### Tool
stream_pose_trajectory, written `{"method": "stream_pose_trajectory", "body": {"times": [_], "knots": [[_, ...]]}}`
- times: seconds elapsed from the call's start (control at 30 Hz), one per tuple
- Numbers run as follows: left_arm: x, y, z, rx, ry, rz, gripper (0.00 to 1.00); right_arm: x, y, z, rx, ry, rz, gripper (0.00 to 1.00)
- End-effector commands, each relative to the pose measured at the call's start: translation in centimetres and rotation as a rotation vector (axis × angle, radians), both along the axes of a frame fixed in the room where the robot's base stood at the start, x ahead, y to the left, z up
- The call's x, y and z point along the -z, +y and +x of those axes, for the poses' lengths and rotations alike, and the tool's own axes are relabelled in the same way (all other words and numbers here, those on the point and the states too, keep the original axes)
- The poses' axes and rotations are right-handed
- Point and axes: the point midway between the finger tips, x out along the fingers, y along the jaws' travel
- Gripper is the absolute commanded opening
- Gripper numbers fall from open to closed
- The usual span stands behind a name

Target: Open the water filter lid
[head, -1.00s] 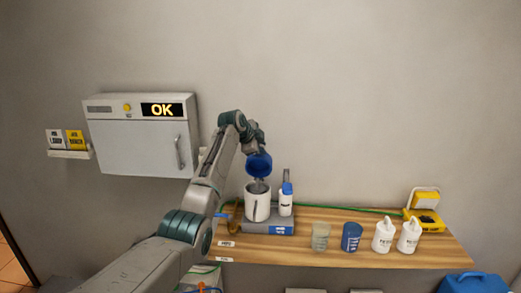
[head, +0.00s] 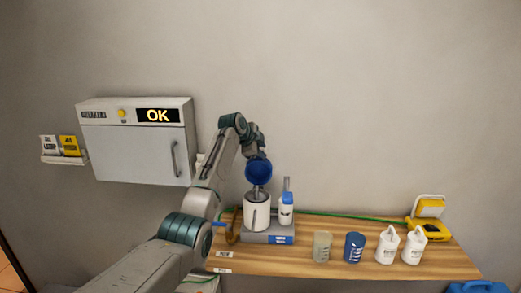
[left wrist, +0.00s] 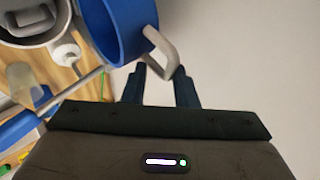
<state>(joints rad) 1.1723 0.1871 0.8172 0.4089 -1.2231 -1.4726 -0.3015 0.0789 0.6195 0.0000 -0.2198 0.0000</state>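The water filter is a white canister (head: 257,214) on the wooden shelf. Its blue lid (head: 258,171) is raised and tilted up above the open canister mouth. In the left wrist view the blue lid (left wrist: 116,28) fills the upper left, with a pale loop handle (left wrist: 164,50) on it. My left gripper (left wrist: 160,70) has its two dark fingers apart, with the handle's end at the fingertips; contact is unclear. In the head view my left gripper (head: 257,151) is just above the lid. My right gripper is not seen.
A white bottle with a blue top (head: 287,208) stands right beside the canister. A wall cabinet (head: 135,145) hangs left.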

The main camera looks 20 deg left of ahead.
Motion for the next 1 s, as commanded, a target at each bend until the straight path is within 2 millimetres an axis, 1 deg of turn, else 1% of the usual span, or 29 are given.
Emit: {"method": "stream_pose_trajectory", "body": {"times": [0.07,0.43,0.57,0.73,1.0], "knots": [[-0.1,0.0,0.1,-0.001,-0.004,0.001,0.32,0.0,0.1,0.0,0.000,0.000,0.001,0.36],[0.0,0.0,0.0,0.000,0.001,0.000,0.32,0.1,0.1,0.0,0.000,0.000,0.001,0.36],[-0.3,0.2,-0.4,0.000,-0.002,-0.001,0.32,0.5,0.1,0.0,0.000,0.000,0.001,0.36],[-1.6,0.6,-2.1,0.000,-0.003,0.001,0.32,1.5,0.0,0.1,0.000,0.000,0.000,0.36],[-5.2,1.8,-5.8,-0.001,-0.006,0.002,0.32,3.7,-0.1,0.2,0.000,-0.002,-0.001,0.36]]}}
